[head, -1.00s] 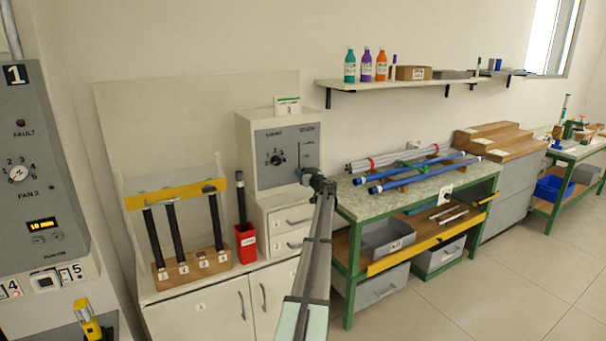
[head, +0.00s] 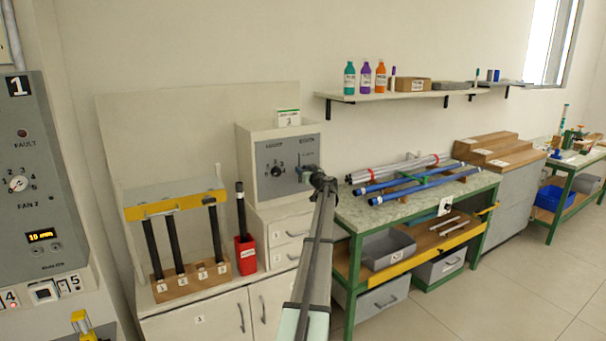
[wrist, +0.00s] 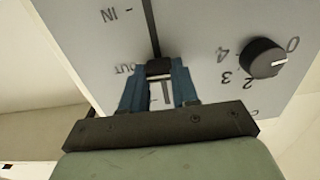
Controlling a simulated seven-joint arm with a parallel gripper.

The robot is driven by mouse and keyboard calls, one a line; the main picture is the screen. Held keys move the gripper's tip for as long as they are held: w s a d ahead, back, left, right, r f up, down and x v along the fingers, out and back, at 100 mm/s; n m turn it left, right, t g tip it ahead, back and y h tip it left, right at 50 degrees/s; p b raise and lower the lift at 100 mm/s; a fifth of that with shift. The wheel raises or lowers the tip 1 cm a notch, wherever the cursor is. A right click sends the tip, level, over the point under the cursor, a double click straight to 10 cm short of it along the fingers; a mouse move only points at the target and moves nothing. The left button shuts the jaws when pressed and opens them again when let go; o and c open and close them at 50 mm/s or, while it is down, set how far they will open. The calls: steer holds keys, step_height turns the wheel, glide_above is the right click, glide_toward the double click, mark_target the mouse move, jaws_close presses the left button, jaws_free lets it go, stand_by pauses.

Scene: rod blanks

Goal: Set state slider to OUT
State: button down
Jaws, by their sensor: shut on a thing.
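The grey control panel (head: 287,163) is on the white cabinet on the counter, with a dial at its left and the state slider's slot at its right. My gripper (head: 304,172) is at the slot and hides the slider knob in the head view. In the wrist view, which is upside down to the panel, my gripper's blue fingers (wrist: 158,88) are shut on both sides of the dark slider knob (wrist: 159,68). The knob is level with the OUT label (wrist: 125,69). The IN label (wrist: 110,15) is farther along the slot.
The dial knob (wrist: 265,58) is beside my fingers, apart from them. A red bin (head: 245,253) with a black rod and a rod rack (head: 175,207) are left of the cabinet. A bench (head: 350,218) with blue rods is close on the right.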

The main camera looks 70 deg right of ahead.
steer(key=c, duration=0.8)
jaws_free()
steer(key=shift+c, duration=0.2)
steer(key=v, duration=1.4)
